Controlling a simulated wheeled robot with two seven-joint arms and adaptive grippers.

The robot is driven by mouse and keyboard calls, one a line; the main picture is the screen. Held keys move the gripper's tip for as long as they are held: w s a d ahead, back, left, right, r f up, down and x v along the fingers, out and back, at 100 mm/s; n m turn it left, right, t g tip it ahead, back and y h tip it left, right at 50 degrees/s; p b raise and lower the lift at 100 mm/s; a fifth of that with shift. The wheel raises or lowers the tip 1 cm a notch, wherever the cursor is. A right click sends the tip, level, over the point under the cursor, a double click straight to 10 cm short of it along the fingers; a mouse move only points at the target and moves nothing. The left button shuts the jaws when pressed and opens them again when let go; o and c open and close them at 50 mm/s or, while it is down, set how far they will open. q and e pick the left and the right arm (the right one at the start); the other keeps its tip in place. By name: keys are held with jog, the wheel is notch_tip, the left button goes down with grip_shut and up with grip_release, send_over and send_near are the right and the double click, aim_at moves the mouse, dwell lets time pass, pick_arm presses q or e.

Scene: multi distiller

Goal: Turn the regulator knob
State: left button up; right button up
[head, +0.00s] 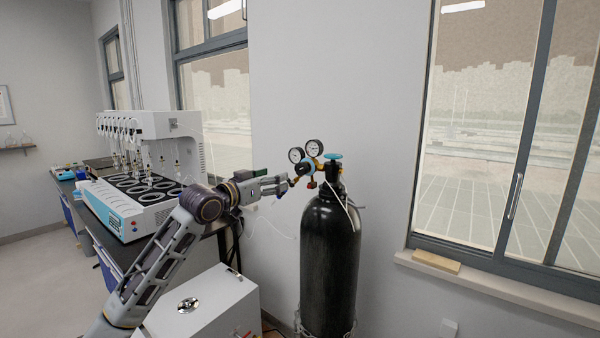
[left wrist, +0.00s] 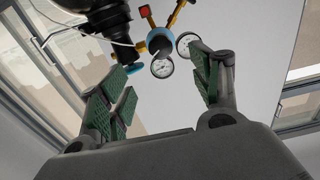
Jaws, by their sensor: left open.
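A black gas cylinder (head: 329,250) stands upright by the wall. On its top is a brass regulator with two round white gauges (head: 314,148) and a dark regulator knob (head: 304,169) on its front. A teal valve handle (head: 333,156) tops the cylinder. My left gripper (head: 281,186) is open and empty, just left of and slightly below the knob. In the left wrist view, my left gripper (left wrist: 160,80) has its green-padded fingers spread, with the regulator's blue-ringed body (left wrist: 159,41) and gauges (left wrist: 162,67) beyond, apparently apart from them. My right gripper is not in view.
A multi-position distiller (head: 150,190) stands on the dark bench at left. A white box-shaped unit (head: 205,305) is on the floor left of the cylinder. A thin pale tube hangs near the regulator. A window sill (head: 500,288) is at right.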

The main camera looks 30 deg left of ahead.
pick_arm(q)
jog(key=shift+w, duration=0.1)
jog(key=p, duration=0.2)
send_near(299, 170)
jog(key=shift+w, duration=1.4)
jog(key=shift+w+d+p, duration=0.1)
jog(key=shift+w+p, duration=0.15)
jog(key=shift+w, duration=1.15)
jog(key=shift+w+d+p, duration=0.15)
jog(key=shift+w+p, duration=0.1)
jog(key=shift+w, duration=1.15)
jog(key=shift+w+d, duration=0.1)
jog(key=shift+w, duration=0.85)
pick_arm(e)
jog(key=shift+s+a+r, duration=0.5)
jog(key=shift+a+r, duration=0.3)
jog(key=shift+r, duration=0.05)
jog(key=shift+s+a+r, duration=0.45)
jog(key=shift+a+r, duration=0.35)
pick_arm(q)
jog(key=shift+c, duration=0.5)
jog(key=c, duration=0.9)
jog(key=shift+p, duration=0.3)
jog(key=shift+c, duration=0.2)
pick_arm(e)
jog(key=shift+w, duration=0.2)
